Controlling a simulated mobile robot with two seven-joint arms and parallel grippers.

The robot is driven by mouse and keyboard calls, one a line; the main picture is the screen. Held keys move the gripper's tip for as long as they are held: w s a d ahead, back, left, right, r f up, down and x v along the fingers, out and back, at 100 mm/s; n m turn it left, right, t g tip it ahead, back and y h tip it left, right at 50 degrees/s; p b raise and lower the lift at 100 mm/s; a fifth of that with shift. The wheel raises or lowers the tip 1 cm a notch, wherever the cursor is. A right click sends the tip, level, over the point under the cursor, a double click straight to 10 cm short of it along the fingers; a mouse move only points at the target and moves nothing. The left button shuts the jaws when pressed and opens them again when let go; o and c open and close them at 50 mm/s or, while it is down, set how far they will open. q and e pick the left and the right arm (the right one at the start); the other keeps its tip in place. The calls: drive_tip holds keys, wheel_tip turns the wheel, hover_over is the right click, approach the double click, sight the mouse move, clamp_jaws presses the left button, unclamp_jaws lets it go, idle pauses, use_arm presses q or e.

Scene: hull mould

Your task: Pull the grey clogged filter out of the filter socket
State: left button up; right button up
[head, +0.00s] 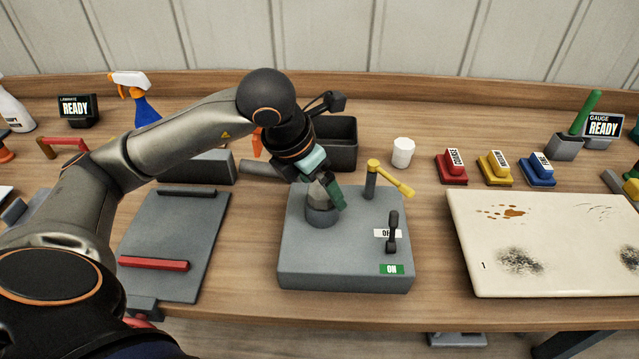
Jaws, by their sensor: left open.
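A grey box unit (300,262) stands on the bench with a round filter socket (321,216) on its top left. My left gripper (328,192) reaches down over the filter from above and is open. One green finger shows to the right of the filter; the other finger is hidden. I cannot tell whether the fingers touch it. My right gripper is not in view.
A dark open bin (336,145) and a white cylinder (403,152) are behind. A stained cream panel (545,270) lies to the right.

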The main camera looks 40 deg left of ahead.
sight(319, 191)
use_arm(q)
drive_tip(key=shift+f, duration=0.1)
drive_tip(key=shift+c, duration=0.3)
drive_tip(key=c, duration=1.4)
drive_tip(key=shift+r+p, duration=2)
drive_tip(key=shift+r, duration=0.85)
drive_tip(key=shift+r, duration=0.1)
drive_tip(key=shift+r+p, duration=0.95)
drive_tip(key=shift+r, duration=0.45)
drive_tip(key=shift+r, duration=0.1)
